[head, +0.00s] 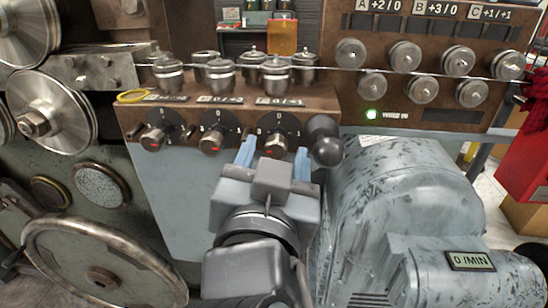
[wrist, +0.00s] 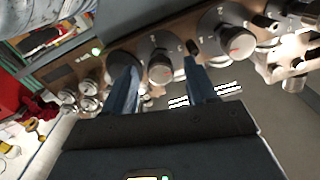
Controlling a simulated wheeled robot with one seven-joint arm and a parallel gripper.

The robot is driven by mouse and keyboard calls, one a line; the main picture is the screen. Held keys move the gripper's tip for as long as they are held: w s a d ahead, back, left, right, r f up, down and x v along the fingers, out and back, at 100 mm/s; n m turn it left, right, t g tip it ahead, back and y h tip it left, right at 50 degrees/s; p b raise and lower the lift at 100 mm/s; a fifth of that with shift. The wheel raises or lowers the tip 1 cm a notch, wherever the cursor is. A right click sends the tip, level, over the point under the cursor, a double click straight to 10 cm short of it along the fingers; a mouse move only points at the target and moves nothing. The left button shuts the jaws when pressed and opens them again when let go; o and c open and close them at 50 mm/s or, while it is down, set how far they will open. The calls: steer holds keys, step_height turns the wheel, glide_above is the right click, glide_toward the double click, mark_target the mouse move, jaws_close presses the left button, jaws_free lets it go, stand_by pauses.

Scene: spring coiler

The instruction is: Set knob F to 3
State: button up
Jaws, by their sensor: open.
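The rightmost of three dark dial knobs on the brown panel, which by its place is knob F (head: 277,146), has a metal grip and a red mark; the letter on its label is too blurred to read. I cannot tell which number it points at. My gripper (head: 273,156) is open, with one blue finger to each side of this knob. In the wrist view the knob (wrist: 160,68) shows between the fingertips of my gripper (wrist: 160,72), with gaps on both sides. I cannot tell whether the fingertips reach past its face.
A black ball handle (head: 323,140) stands close to the right of the knob. The middle knob (head: 211,143) and left knob (head: 153,136) sit to the left. Metal rollers (head: 277,75) and a wire run above. A large grey motor (head: 410,200) fills the lower right.

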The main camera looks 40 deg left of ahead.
steer(key=v, duration=0.8)
steer(key=shift+w+a, duration=0.1)
steer(key=s+d+f+h+p, duration=0.1)
steer(key=d+f+h+p, duration=0.1)
steer(key=d+f, duration=0.6)
steer(key=s+d+f+h+p, duration=0.15)
steer(key=d+f, duration=0.35)
steer(key=d, duration=0.6)
steer(key=s+d+r+m+h+p, duration=0.1)
steer(key=s+d+m+h+p, duration=0.2)
steer(key=s+d, duration=1.4)
steer(key=d+h, duration=0.2)
steer(key=h, duration=0.1)
steer(key=shift+s+r+m+p, duration=0.2)
steer(key=shift+r+m+p, duration=0.15)
steer(key=shift+m+p, duration=0.05)
